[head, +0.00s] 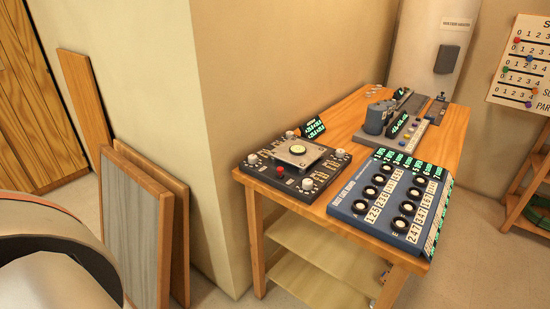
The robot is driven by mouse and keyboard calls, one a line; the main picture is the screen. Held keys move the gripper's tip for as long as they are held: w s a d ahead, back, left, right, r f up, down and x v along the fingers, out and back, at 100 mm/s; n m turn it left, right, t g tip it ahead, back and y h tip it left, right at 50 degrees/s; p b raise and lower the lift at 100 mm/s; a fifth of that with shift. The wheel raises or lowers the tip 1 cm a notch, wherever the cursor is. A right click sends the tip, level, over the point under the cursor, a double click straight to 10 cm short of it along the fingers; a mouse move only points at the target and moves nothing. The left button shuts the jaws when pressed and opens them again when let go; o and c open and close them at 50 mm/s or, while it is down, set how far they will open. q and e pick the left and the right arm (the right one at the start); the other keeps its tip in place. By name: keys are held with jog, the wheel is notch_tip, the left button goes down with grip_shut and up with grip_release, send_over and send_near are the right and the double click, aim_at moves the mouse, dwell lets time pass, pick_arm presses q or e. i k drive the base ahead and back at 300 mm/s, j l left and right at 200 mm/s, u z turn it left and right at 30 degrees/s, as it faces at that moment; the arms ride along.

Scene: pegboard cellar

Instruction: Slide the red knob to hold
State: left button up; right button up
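Neither of my grippers is in view.
The wooden table (346,111) stands against the wall corner. A blue panel (345,205) with black dials fills its near right. A grey cylinder device (374,121) stands behind. Framed boards (145,230) lean at left. A numbered chart (520,75) with coloured pegs hangs at right.

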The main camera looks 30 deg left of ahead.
aim_at(280, 170)
jog(key=u, duration=0.9)
